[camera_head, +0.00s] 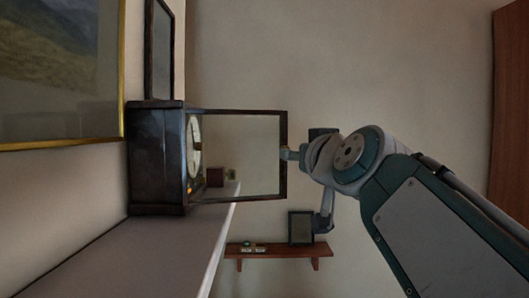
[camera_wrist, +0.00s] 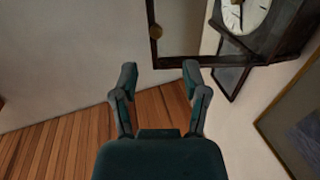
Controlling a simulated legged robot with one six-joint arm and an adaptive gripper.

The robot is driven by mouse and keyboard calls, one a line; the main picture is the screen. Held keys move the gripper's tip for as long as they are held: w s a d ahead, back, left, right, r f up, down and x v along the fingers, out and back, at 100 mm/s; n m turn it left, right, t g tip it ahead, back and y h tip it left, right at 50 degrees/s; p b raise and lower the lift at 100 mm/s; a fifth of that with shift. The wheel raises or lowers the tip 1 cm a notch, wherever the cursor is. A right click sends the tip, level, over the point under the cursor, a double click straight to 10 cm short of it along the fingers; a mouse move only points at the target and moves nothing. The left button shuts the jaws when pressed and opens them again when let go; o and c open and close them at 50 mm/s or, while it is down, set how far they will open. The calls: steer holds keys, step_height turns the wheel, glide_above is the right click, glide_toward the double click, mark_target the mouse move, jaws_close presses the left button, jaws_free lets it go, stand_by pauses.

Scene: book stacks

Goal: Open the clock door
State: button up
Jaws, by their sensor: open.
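The dark wooden clock (camera_head: 157,155) stands on a pale shelf at the left of the head view. Its white dial (camera_head: 194,142) is seen edge-on there, and part of the dial (camera_wrist: 243,12) shows at the top right of the wrist view. The framed glass door (camera_head: 284,178) stands wide open, swung out to the right from the clock front. In the head view my arm's end is beside the door's free edge; contact is unclear.
The pale shelf (camera_head: 160,255) runs under the clock. A gold-framed picture (camera_head: 122,75) hangs on the wall at left. A small wooden wall shelf (camera_head: 280,251) holds a dark frame (camera_head: 301,227) beyond the door. Wooden floor (camera_wrist: 60,145) shows below, and the space right of the door is otherwise free.

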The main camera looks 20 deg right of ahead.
steer(key=shift+s+a, duration=0.15)
steer(key=shift+s, duration=1.6)
